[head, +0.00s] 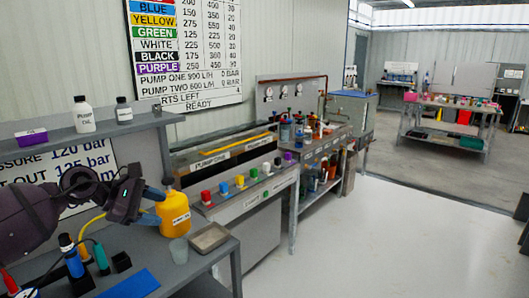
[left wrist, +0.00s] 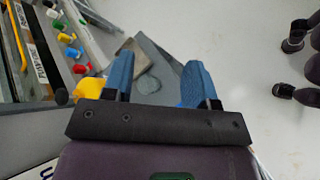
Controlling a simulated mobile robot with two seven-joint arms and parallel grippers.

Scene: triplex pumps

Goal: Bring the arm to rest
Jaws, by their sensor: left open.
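My left arm comes in from the left in the head view. Its gripper (head: 155,205) has blue fingers spread apart, with nothing seen between them. The fingers are close to a yellow bottle (head: 174,214) standing on the grey bench; I cannot tell from this view whether they touch it. In the left wrist view the open gripper (left wrist: 160,75) hangs over the bench, and part of the yellow bottle (left wrist: 90,87) shows outside the left finger. My right gripper is not seen.
A grey cup (head: 179,251) and a shallow tray (head: 208,238) stand right of the bottle. Screwdriver-like tools (head: 70,256) stand below my arm near a blue mat (head: 131,286). A shelf (head: 95,133) with bottles is above. Pump benches with coloured knobs (head: 239,182) lie beyond; the floor right is clear.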

